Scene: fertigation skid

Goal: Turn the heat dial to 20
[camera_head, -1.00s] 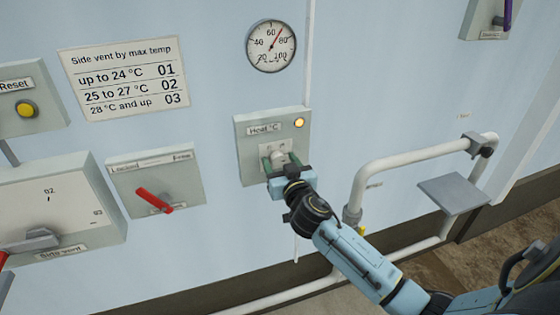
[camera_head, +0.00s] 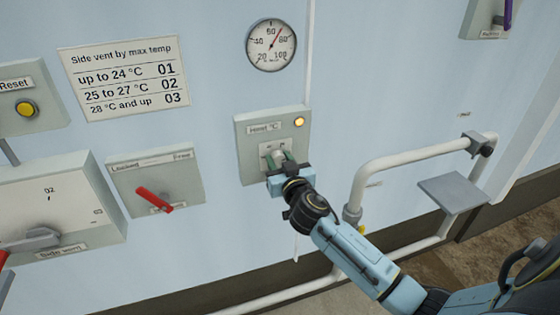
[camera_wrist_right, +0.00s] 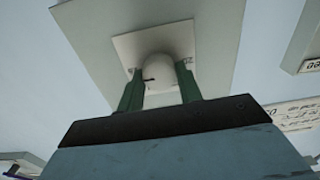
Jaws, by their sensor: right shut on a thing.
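The heat dial is a pale knob on a small light plate; it shows in the right wrist view (camera_wrist_right: 158,68), between the two green fingers. It sits on a grey-green box (camera_head: 245,160) labelled "Heat °C", with a lit yellow lamp (camera_head: 299,122) at the top right. My right gripper (camera_head: 278,165) is shut on the dial and hides most of it in the head view; it also shows in the right wrist view (camera_wrist_right: 160,88). The dial's numbers are too small or covered to read. My left gripper is not in view.
A round gauge (camera_head: 271,45) hangs above the box. Left are a vent sign (camera_head: 123,77), a red lever (camera_head: 154,200) on a "Locked/Free" box, a side vent box (camera_head: 75,210) and a yellow reset button (camera_head: 25,109). A white pipe (camera_head: 410,158) and grey shelf (camera_head: 453,194) stand right.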

